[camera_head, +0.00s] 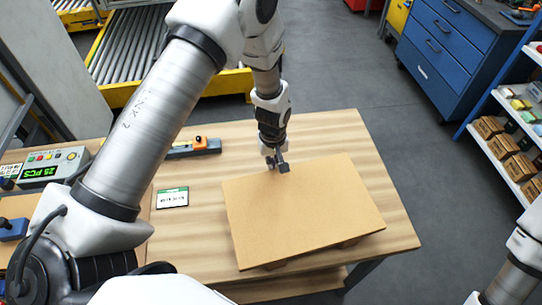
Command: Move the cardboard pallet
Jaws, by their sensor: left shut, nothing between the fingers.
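The cardboard pallet (305,212) is a flat tan board lying at a slight angle on the wooden table, near its right front part. A small dark shadowed gap shows under its front right edge. My left gripper (281,165) points down at the board's far edge, left of its middle. Its fingers are shut with nothing between them. I cannot tell whether the fingertips touch the board. My right arm shows only in part at the lower right edge, and its gripper is out of view.
The wooden table (390,232) has bare room left of and behind the board. A small label card (172,198), a dark tool with an orange part (200,144) and a counter with a green display (55,168) are on the left. Shelves (500,120) with boxes stand right.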

